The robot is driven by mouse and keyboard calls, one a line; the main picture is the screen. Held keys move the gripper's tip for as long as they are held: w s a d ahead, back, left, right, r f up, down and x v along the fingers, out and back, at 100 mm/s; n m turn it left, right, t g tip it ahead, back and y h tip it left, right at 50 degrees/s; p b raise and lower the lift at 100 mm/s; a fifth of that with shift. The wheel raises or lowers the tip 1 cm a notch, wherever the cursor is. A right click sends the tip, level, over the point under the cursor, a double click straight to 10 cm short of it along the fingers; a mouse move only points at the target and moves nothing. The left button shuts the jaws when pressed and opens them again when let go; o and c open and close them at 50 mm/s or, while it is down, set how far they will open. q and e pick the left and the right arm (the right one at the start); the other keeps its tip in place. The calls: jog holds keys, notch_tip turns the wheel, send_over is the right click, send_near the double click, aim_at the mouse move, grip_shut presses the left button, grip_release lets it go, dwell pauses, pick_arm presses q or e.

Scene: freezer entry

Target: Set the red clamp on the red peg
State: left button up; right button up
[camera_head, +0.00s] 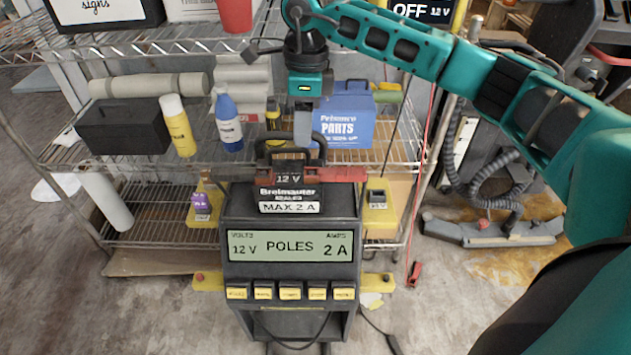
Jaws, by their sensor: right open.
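A small red clamp (415,273) shows low on the right, at the lower end of a thin red cable, apart from my gripper. My right gripper (302,135) points down above the 12 V battery box (289,194), open, with nothing clearly held. Its fingertips are hard to tell from the box's dark handle. My left gripper is not in view.
The charger display (290,246) reads 12 V, POLES, 2 A. Wire shelves (150,190) behind hold a yellow bottle (178,126), a blue bottle (228,120) and a blue parts box (344,125). A red cup (235,14) stands higher up. Floor is clear at lower left.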

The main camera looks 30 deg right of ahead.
jog(key=d+h, duration=0.1)
jog(key=d, duration=0.1)
jog(key=b, duration=0.1)
send_over(315, 173)
jog(key=f, duration=0.6)
jog(key=shift+w+a, duration=0.1)
jog(key=shift+w, duration=0.1)
jog(key=shift+f+b, duration=0.35)
jog(key=shift+f, duration=0.45)
jog(key=f, duration=0.2)
jog(key=f+b, duration=0.1)
jog(key=f, duration=0.1)
jog(key=shift+s+d+f, duration=0.2)
jog(key=shift+f, duration=0.05)
jog(key=shift+c, duration=0.2)
jog(key=shift+r, duration=0.1)
grip_shut()
